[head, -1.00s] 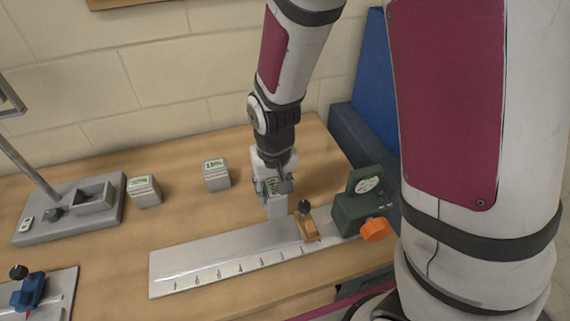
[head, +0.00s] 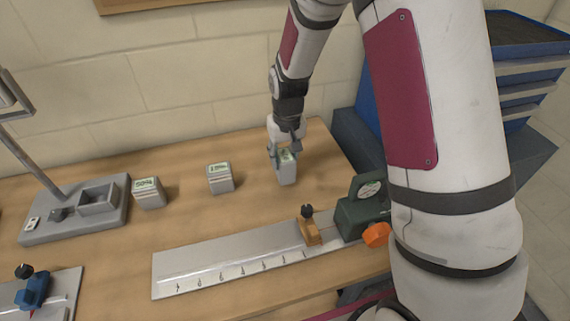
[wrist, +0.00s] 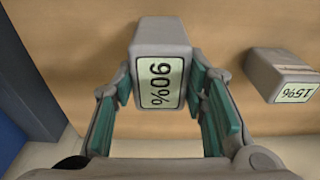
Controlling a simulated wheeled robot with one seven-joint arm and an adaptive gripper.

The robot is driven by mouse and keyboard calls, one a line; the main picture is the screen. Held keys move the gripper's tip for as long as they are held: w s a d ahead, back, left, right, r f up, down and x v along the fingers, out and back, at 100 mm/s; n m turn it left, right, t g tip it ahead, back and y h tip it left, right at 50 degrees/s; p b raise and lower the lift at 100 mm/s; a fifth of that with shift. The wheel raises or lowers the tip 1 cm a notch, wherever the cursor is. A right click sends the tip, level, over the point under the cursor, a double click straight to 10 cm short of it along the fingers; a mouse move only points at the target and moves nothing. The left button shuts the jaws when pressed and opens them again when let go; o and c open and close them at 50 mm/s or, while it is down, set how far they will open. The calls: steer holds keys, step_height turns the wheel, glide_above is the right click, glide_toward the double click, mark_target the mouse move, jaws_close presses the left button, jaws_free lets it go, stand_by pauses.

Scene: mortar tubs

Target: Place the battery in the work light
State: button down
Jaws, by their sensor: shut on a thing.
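My gripper (head: 285,150) is shut on a grey block-shaped battery (head: 286,172) in the head view. In the wrist view, the green finger pads of my gripper (wrist: 161,88) press on both sides of this battery (wrist: 158,40), and its label reads 90%. It is over the wooden table behind the metal ruler plate; I cannot tell whether its bottom touches the wood. The work light at the left of the head view has a grey base (head: 40,232), a slanted pole and an open-topped rectangular socket (head: 99,197). The socket looks empty. The lamp head is mostly out of frame.
A 15% battery (head: 220,180) and a 50% battery (head: 149,194) stand between my gripper and the work light. The ruler plate (head: 215,268) with an orange-brown stop and a dark green device (head: 362,213) lies in front. A blue tool cabinet (head: 519,60) stands right.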

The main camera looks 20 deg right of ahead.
steer(key=shift+f+p, duration=0.4)
steer(key=shift+f, duration=1.35)
steer(key=shift+f, duration=0.15)
steer(key=c, duration=1)
jaws_free()
steer(key=shift+o, duration=0.2)
